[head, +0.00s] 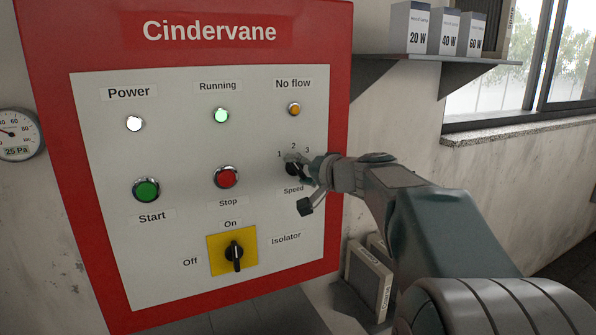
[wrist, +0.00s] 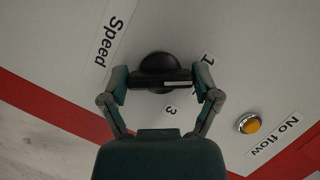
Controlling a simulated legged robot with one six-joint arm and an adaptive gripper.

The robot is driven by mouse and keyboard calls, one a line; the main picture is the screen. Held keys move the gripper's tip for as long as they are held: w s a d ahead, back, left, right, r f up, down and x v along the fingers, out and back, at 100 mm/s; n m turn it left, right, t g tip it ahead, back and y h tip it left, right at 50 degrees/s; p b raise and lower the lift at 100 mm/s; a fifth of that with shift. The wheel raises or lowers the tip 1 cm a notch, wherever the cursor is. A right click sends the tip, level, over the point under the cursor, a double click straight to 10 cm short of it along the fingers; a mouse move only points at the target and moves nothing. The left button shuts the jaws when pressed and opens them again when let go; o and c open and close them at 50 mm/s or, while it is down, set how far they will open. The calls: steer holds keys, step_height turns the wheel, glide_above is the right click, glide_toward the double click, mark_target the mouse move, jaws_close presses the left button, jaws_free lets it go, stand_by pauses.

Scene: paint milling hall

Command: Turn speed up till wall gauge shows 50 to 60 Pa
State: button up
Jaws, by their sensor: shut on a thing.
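The black Speed knob (head: 292,169) is at the right of the Cindervane panel, mostly hidden by my gripper (head: 299,167); marks 1, 2 and 3 sit above it. In the wrist view, my gripper (wrist: 160,82) has a finger on each side of the knob (wrist: 158,64) and is shut on its grip bar. A white line on the bar lies on the side between the 1 and the 3; the 2 is hidden there. The wall gauge (head: 17,134) at the far left is cut by the picture edge; its display reads 25 Pa.
The Power lamp (head: 135,124) glows white and the Running lamp (head: 221,115) green. The No flow lamp (head: 294,109) looks dull amber. Start (head: 146,189) and Stop (head: 226,177) buttons sit left of my gripper. The isolator (head: 234,253) points to On. A shelf (head: 430,59) holds boxes.

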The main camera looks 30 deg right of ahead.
steer(key=m, duration=0.1)
steer(key=m+t+y, duration=0.1)
steer(key=m, duration=0.3)
steer(key=shift+f+t+y, duration=0.25)
steer(key=shift+t+y, duration=0.05)
steer(key=shift+y, duration=0.1)
steer(key=shift+m, duration=0.3)
steer(key=o, duration=1)
steer(key=shift+c, duration=0.2)
steer(key=shift+r, duration=0.1)
steer(key=shift+s+d, duration=0.15)
steer(key=shift+s, duration=0.1)
steer(key=v, duration=1.1)
steer(key=shift+s+f, duration=0.15)
steer(key=shift+f, duration=0.05)
